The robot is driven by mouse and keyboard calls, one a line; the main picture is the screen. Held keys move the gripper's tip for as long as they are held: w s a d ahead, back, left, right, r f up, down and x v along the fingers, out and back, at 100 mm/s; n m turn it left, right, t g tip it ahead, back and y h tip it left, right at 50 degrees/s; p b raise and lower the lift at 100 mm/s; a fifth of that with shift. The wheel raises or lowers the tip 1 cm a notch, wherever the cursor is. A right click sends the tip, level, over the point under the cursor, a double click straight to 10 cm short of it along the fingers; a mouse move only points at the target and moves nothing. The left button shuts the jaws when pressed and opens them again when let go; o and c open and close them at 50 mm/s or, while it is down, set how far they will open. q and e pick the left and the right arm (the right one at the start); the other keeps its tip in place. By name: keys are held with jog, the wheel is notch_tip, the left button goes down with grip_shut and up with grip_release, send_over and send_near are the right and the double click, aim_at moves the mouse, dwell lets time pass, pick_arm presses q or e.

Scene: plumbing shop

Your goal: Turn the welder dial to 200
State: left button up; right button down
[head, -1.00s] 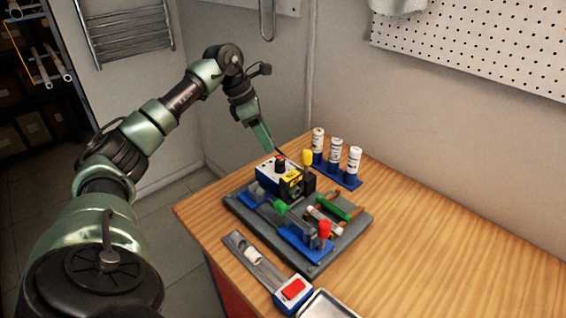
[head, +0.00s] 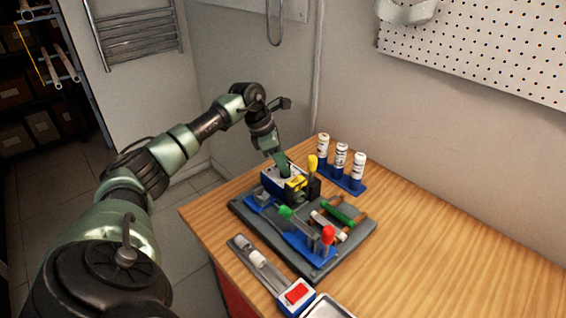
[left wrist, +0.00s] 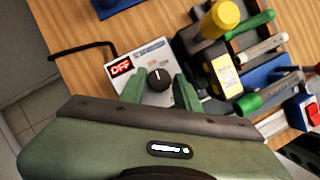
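The welder (left wrist: 127,90) is a box with a white top panel, a red display (left wrist: 121,68) reading OFF, and a black round dial (left wrist: 158,79) with a white pointer mark. In the head view, the blue and white welder (head: 270,183) sits at the back left of the grey board. My left gripper (left wrist: 160,84) is open over the panel, one finger on each side of the dial. A gap shows beside the dial, and I cannot tell if either finger touches it. In the head view the left gripper (head: 284,168) hides the dial. My right gripper is not in view.
A yellow-topped tool (left wrist: 221,16) and a yellow block (left wrist: 226,75) stand close to the right of the welder. The grey board (head: 345,243) holds green and red-handled tools. The wooden table (head: 430,250) is clear on the right.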

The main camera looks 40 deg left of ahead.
pick_arm(q)
grip_shut()
jog(key=shift+n, duration=0.3)
jog(key=n+y, duration=0.1)
jog(key=n, duration=0.1)
jog(key=n+t+y+b, duration=0.1)
jog(key=n, duration=0.2)
jog(key=shift+d, duration=0.15)
jog(key=n+y+b, duration=0.1)
jog(key=n, duration=0.2)
jog(key=n+y, duration=0.1)
jog(key=n, duration=0.2)
jog(key=shift+d+b, duration=0.2)
jog(key=shift+b, duration=0.2)
jog(key=shift+w+n+g+y+b, duration=0.1)
jog(key=shift+n+g+y+b, duration=0.3)
jog(key=shift+n, duration=0.7)
jog(key=shift+n+g+y+b, duration=0.15)
jog(key=shift+n+y, duration=0.35)
jog(key=shift+n, duration=0.6)
jog(key=shift+r, duration=0.1)
jog(key=o, duration=0.6)
grip_release()
jog(key=shift+c, duration=0.2)
